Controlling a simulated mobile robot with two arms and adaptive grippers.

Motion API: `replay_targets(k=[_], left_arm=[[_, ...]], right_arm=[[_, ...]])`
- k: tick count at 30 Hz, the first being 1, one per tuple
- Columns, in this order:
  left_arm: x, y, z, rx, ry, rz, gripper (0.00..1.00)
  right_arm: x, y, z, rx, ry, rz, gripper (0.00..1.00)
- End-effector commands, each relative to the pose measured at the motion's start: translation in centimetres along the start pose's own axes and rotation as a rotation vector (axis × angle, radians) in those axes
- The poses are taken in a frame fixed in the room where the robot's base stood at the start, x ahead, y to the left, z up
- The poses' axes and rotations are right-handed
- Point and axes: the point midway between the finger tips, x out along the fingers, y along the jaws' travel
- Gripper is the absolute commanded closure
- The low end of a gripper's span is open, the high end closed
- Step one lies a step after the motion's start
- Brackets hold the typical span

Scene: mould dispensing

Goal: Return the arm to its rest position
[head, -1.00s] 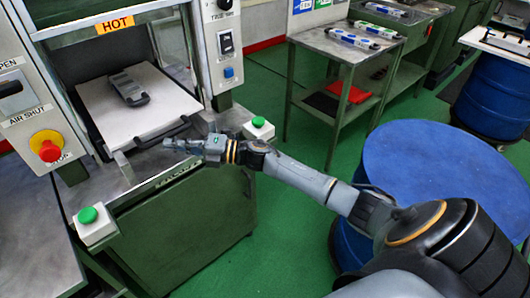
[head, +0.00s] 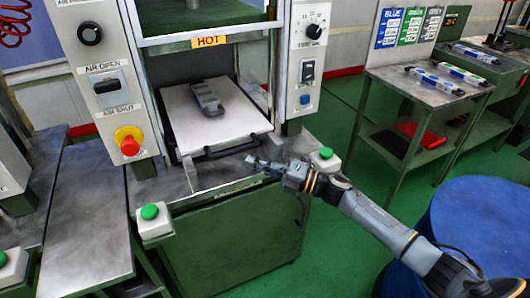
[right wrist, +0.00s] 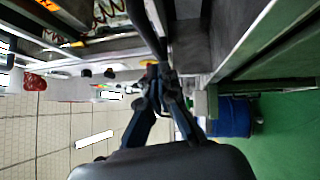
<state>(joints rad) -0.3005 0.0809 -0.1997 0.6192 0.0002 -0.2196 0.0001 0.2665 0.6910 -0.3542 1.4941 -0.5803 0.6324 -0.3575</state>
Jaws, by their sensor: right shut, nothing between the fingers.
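My right gripper (head: 262,165) is in front of the press, just right of the dark handle (head: 238,147) of the light plate (head: 180,118). In the right wrist view the same gripper (right wrist: 160,75) has its fingertips together with nothing between them. The plate sits in the press opening, with a dark grey mould part (head: 207,97) lying on it. My right arm stretches in from the lower right. My left gripper is in neither view.
Green buttons stand on white boxes at the press front, at left (head: 149,212) and right (head: 325,153). A red emergency stop (head: 129,146) is on the left panel. A blue drum (head: 470,215) and a side table (head: 420,83) are at right. Green floor (head: 340,240) lies between.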

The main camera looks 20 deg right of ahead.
Motion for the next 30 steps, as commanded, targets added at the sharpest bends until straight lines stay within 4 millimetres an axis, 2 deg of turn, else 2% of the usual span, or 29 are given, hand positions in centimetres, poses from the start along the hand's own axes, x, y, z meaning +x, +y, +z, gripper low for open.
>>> replay_targets(k=[3, 7, 13, 17, 23, 26, 30], left_arm=[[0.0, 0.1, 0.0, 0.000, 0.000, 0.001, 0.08], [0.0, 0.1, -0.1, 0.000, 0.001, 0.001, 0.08], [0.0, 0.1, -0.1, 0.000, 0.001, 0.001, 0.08], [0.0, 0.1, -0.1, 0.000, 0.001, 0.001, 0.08], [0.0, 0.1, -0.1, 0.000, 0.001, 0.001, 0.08], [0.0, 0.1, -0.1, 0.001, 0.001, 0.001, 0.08], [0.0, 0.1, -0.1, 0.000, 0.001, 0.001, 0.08]], right_arm=[[-1.9, -0.1, -0.1, 0.001, 0.002, -0.003, 1.00], [-3.0, 0.0, -0.3, 0.001, 0.006, 0.000, 1.00], [-3.1, -0.1, -0.4, 0.013, -0.007, 0.002, 1.00], [-2.6, -0.5, -0.7, 0.084, -0.086, 0.008, 1.00], [-2.6, -2.3, -1.4, 0.345, -0.365, 0.002, 1.00], [-3.8, -3.9, -2.2, 0.514, -0.532, -0.023, 1.00], [-6.5, -6.6, -4.1, 0.759, -0.761, -0.085, 1.00]])
